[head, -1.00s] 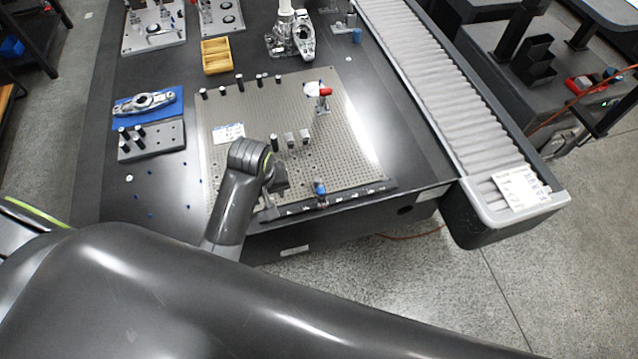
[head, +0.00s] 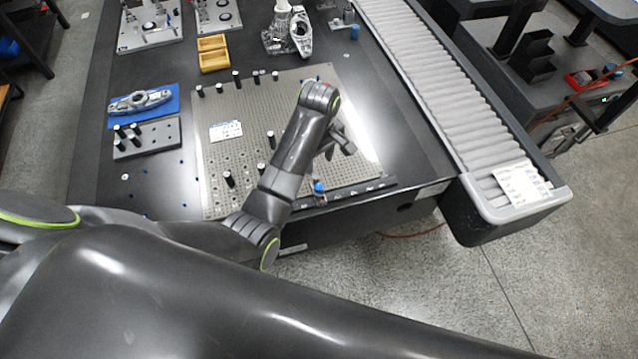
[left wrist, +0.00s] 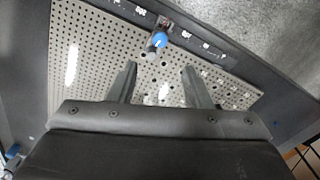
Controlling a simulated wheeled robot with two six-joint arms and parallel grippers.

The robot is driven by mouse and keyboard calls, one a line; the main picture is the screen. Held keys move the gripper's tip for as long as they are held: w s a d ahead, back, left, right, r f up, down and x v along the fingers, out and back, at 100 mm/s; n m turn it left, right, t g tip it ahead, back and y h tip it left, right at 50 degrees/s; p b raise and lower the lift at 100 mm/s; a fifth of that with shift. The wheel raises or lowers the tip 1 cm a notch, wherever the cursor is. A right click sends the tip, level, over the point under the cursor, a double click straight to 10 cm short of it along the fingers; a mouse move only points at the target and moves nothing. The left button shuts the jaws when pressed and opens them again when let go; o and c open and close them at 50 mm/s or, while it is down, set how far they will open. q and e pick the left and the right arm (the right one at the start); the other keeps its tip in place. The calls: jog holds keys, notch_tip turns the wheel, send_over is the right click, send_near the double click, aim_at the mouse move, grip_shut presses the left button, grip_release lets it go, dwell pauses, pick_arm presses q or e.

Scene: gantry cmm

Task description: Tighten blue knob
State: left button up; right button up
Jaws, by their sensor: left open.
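The blue knob (head: 319,187) sits at the front edge of the perforated grey plate. It also shows in the left wrist view (left wrist: 159,40), ahead of the fingertips and roughly centred between them, on a small metal fitting. My left gripper (head: 346,145) is above the front right part of the plate, beyond the knob in the head view. My right gripper is not in view.
The perforated plate (head: 215,165) carries several black pins and a white label card (head: 226,130). My left forearm hides part of it. A roller conveyor (head: 425,80) runs along the right. A blue tray with a metal part (head: 140,102) and a yellow bin (head: 213,55) stand further left.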

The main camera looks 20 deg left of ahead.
aim_at(319, 186)
pick_arm(q)
notch_tip(319, 186, down, 12)
jog(key=shift+r, duration=0.2)
dwell(0.4)
grip_shut()
